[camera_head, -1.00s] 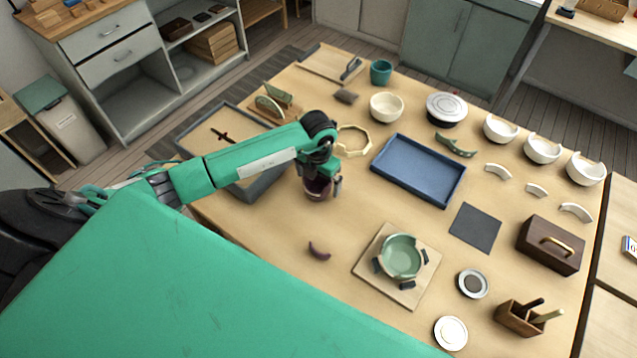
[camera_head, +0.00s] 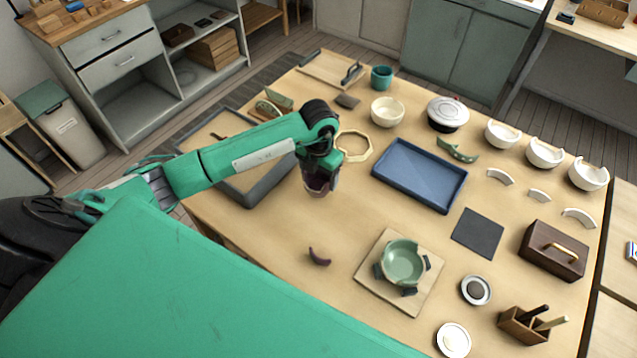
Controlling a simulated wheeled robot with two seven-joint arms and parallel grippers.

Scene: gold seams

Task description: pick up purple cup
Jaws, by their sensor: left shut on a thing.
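The purple cup (camera_head: 317,184) is dark purple and shows just below my left gripper (camera_head: 322,175), over the left part of the wooden table. My left gripper is shut on the cup, and its fingers and wrist hide much of it. The cup appears tilted, with its pale inside or rim partly showing. I cannot tell exactly how far it is above the table. A curved purple shard (camera_head: 319,257) lies on the table below and apart from the cup. My right gripper is not in view.
A blue tray (camera_head: 376,174) lies right of the gripper, with an octagonal wooden ring (camera_head: 369,153) behind. A green bowl (camera_head: 403,262) sits on a board in front. A grey-rimmed tray (camera_head: 252,199) lies under my left arm. Table around the purple shard is clear.

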